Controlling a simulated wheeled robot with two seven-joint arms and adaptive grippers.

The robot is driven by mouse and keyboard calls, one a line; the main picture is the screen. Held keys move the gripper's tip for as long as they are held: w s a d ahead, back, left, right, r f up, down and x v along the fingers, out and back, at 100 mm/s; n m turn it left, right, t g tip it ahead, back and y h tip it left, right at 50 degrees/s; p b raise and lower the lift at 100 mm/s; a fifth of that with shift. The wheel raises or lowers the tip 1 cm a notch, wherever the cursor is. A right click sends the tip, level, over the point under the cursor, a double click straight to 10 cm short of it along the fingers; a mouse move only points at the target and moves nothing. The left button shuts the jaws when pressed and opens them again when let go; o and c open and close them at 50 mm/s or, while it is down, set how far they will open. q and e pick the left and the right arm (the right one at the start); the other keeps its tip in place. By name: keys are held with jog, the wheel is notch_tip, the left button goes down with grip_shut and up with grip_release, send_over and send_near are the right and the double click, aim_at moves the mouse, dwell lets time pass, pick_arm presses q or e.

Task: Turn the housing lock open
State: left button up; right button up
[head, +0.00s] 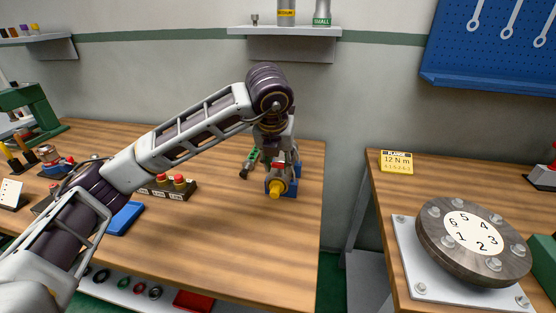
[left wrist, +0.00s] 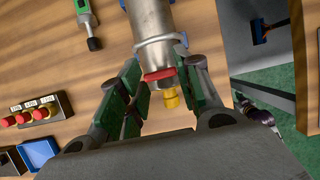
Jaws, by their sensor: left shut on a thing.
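The housing is a grey metal cylinder (left wrist: 152,30) in the left wrist view. A red band (left wrist: 160,74), which looks like its lock, and a yellow cap (left wrist: 171,100) are at its near end. The green-padded fingers of my left gripper (left wrist: 163,78) are shut on this end, one on each side of the red band. The exact contact is hard to see. In the head view the yellow cap (head: 275,190) shows beside the blue vise (head: 294,182), below my left wrist, which hides much of the housing. My right gripper is not in view.
A green tool (head: 250,161) lies close left of the housing. A box with red buttons (head: 169,189) and a blue tray (head: 124,219) stand further left. The bench's right edge is close, with a gap before the bench holding a numbered flange (head: 430,242). The front wood is clear.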

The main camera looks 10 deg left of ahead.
pick_arm(q)
jog(key=o, duration=1)
jog(key=shift+r, duration=0.15)
jog(key=shift+v, duration=5.8)
jog(key=shift+s, duration=0.1)
jog(key=shift+r+p, duration=10.95)
jog(key=shift+p, duration=0.05)
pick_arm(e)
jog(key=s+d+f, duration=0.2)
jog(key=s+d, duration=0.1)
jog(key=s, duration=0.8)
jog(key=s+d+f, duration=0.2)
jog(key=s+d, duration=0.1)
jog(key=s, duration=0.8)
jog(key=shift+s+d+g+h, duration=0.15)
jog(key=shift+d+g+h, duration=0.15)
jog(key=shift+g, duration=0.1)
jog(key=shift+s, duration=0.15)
